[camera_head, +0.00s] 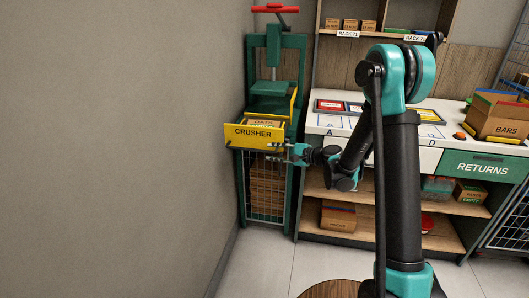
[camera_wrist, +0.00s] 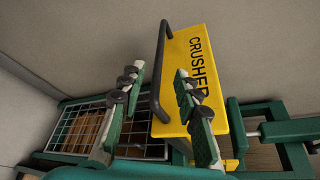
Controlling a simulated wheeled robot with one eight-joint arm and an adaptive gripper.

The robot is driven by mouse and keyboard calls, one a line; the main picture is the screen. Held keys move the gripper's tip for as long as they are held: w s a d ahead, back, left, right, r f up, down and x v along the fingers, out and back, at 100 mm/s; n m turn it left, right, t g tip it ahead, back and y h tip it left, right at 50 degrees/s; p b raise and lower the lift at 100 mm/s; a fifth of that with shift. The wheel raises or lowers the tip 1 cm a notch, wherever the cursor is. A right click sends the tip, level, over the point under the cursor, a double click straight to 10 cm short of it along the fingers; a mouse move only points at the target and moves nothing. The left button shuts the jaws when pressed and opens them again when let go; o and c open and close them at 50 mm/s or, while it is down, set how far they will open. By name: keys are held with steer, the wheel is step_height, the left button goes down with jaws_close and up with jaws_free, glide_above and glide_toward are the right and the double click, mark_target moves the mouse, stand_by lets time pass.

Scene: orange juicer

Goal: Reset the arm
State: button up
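My gripper (camera_head: 273,151) is in front of the yellow crusher drawer (camera_head: 254,133) on the green crusher frame (camera_head: 301,100). In the wrist view my gripper (camera_wrist: 159,74) has its two fingers spread wide apart. The dark drawer handle (camera_wrist: 154,98) appears between the fingers, with a visible gap to each one. The yellow drawer front marked CRUSHER (camera_wrist: 208,70) is just beyond. The drawer is pulled out, and a box marked OATS (camera_head: 263,122) shows inside it. Nothing is held. My arm reaches from the lower right across the counter.
The white counter (camera_head: 318,124) with game-like boards and a returns drawer (camera_head: 484,168) stands to the right. A box marked BARS (camera_head: 500,117) is on its right end. A wire-mesh door (camera_head: 265,190) is below the crusher. A bare wall is at left; the front-left floor is clear.

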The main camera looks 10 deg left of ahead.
steer(key=shift+s+d+r, duration=0.1)
steer(key=shift+s+d, duration=0.05)
steer(key=shift+d, duration=0.35)
steer(key=s+d+f+n+h, duration=0.2)
steer(key=s+d+h, duration=0.3)
steer(key=s+d, duration=0.5)
steer(key=s+d+f+n+h, duration=0.2)
steer(key=s+d+n+h, duration=0.2)
steer(key=s+d, duration=0.6)
steer(key=s+d+f+n+g+h, duration=0.1)
steer(key=s+d+n+h, duration=0.3)
steer(key=s+d, duration=0.6)
steer(key=d+f+h, duration=0.1)
steer(key=d, duration=0.2)
steer(key=shift+d+f+h, duration=0.15)
steer(key=shift+d+h, duration=0.1)
steer(key=shift+h, duration=0.05)
